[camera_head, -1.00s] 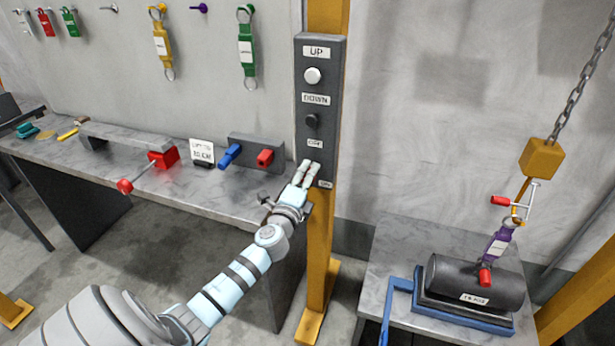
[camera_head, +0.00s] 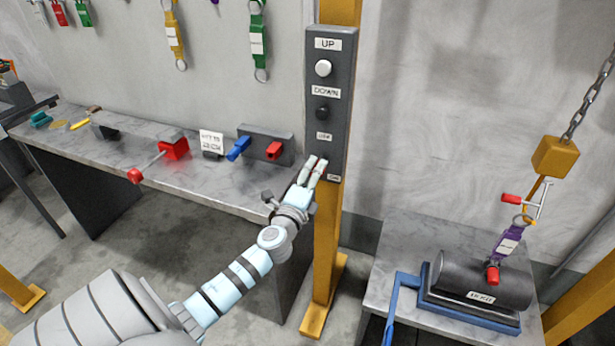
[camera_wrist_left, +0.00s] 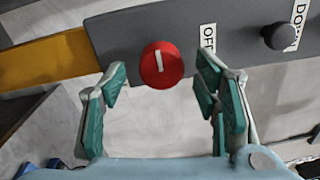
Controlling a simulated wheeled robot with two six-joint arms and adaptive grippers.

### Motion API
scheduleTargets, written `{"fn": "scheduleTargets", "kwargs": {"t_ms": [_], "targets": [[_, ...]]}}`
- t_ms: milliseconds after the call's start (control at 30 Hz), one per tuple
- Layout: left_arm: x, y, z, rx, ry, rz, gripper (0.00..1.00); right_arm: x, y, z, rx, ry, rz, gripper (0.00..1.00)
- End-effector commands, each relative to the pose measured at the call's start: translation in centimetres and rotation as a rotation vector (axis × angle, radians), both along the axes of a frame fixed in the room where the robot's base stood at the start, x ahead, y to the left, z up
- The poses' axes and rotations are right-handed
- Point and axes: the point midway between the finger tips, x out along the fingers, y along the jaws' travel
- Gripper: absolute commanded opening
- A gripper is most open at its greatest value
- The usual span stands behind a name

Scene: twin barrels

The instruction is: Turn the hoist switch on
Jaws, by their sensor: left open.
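The hoist control panel (camera_head: 341,110) is a dark grey box on the yellow post, with a white UP button (camera_head: 323,68), a black DOWN button (camera_head: 322,113) and OFF and ON labels lower down. The hoist switch (camera_wrist_left: 161,65) is a round red knob with a white mark, beside the OFF label (camera_wrist_left: 208,40) in the left wrist view. My left gripper (camera_head: 314,166) is open at the panel's lower part, and it largely hides the knob in the head view. In the wrist view its green-padded fingers (camera_wrist_left: 165,95) stand either side of the knob, apart from it. My right gripper is not in view.
A yellow post (camera_head: 326,240) carries the panel. A marble-topped bench (camera_head: 105,160) stands left. At right, a dark cylinder (camera_head: 480,280) lies on a blue-framed stand, with a purple strap and a yellow hoist block (camera_head: 555,157) on a chain above.

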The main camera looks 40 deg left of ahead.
Motion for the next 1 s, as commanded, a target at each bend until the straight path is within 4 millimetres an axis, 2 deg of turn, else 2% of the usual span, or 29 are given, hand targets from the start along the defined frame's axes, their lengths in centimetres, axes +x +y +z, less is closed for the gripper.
{"fn": "scheduleTargets", "kwargs": {"t_ms": [200,367,933,1000], "targets": [[-5.7,-2.1,-0.3,0.001,0.004,-0.002,0.56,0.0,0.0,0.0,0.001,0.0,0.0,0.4],[-8.3,-3.0,-0.3,0.001,0.001,-0.001,0.56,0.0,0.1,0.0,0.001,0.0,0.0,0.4],[-8.7,-3.1,-0.3,-0.001,0.0,-0.001,0.56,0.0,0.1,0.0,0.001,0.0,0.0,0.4],[-8.6,-3.4,-0.5,-0.046,-0.007,-0.017,0.56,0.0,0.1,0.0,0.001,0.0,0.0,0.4]]}}
